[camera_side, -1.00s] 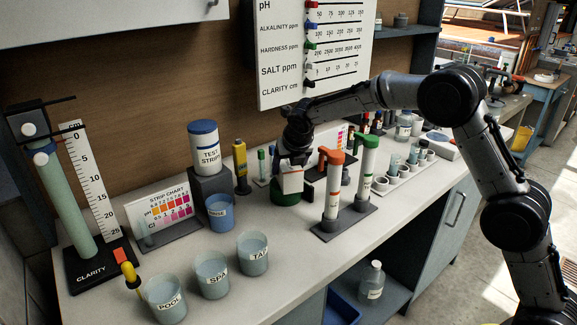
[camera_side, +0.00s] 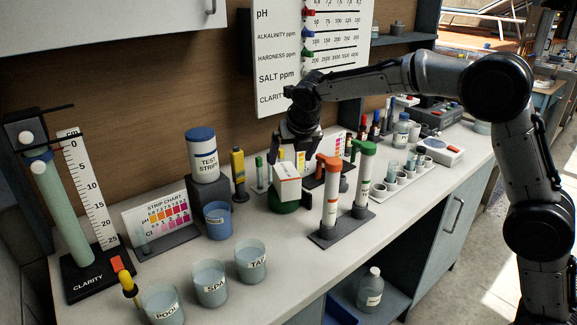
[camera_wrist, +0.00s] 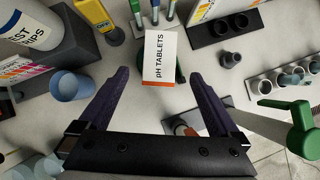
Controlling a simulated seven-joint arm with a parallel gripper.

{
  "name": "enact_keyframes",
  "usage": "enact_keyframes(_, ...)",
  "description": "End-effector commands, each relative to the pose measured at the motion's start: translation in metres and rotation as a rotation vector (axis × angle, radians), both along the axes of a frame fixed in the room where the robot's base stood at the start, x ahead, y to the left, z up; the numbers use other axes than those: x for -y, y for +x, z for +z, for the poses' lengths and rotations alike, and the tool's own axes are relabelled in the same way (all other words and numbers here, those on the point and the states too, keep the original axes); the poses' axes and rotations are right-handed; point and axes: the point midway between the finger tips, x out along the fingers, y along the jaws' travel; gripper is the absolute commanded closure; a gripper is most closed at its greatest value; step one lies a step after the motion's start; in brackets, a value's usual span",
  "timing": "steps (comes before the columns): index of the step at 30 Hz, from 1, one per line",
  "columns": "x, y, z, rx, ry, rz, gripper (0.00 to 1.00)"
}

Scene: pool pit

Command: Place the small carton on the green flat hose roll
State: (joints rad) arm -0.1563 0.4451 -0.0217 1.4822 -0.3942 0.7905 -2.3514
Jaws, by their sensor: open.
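The small carton (camera_side: 287,187) is white with an orange-red band and sits on top of the green flat hose roll (camera_side: 283,207). In the wrist view the carton (camera_wrist: 160,60) reads "pH TABLETS". The roll shows in the side view as a dark green edge below the carton; the carton covers most of it. My gripper (camera_side: 297,150) is just above and behind the carton. In the wrist view its two fingers (camera_wrist: 159,76) are spread wide, with clear gaps to the carton on both sides.
Two upright tubes with orange (camera_side: 331,195) and green (camera_side: 364,180) tops stand close on the right.

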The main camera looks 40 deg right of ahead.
Motion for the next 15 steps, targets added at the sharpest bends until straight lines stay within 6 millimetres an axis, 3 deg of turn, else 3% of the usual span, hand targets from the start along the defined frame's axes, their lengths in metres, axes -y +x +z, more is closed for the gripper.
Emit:
enact_keyframes(6, -0.006, -0.012, 0.021, 0.0, -0.001, 0.002, 0.02)
enact_keyframes(15, -0.006, -0.015, 0.025, -0.002, -0.001, 0.001, 0.02)
